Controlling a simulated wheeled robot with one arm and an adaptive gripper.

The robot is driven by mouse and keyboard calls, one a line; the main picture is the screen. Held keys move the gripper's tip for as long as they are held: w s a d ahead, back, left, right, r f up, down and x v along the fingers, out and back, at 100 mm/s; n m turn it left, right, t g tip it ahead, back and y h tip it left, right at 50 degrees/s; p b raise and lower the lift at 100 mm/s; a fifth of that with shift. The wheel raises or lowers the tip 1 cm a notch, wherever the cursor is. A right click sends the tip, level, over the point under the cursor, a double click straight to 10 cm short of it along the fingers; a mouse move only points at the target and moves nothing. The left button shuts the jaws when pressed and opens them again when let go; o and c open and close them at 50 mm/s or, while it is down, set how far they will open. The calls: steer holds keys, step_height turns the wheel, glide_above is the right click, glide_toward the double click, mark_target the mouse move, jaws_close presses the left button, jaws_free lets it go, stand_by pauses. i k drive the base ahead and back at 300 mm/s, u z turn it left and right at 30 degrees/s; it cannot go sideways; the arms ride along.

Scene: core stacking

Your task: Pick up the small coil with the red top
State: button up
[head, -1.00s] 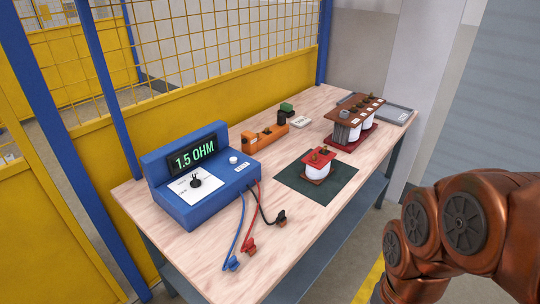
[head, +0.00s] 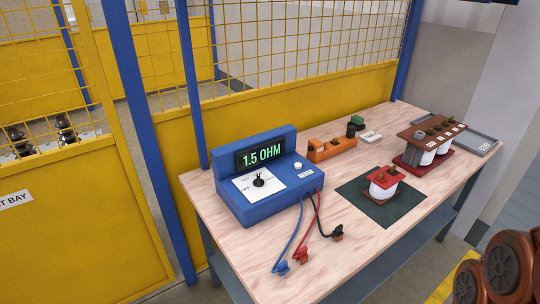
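The small coil with the red top (head: 382,190) stands upright on a dark green mat (head: 352,190) on the wooden table. It has a white winding, brown terminals on its red top and a brownish base. My gripper is out of view, and nothing touches the coil.
A blue meter (head: 262,175) reading 1.5 OHM stands left of the mat, its clip leads (head: 305,235) lying in front. An orange block (head: 332,149) is behind. A larger brown-topped coil unit (head: 432,132) and a grey tray (head: 478,142) are at right. Yellow mesh fencing (head: 290,110) runs behind the table.

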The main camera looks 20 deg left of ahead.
mark_target(385, 181)
steer(key=z, duration=1.65)
steer(key=i, duration=0.75)
steer(key=u, duration=3.35)
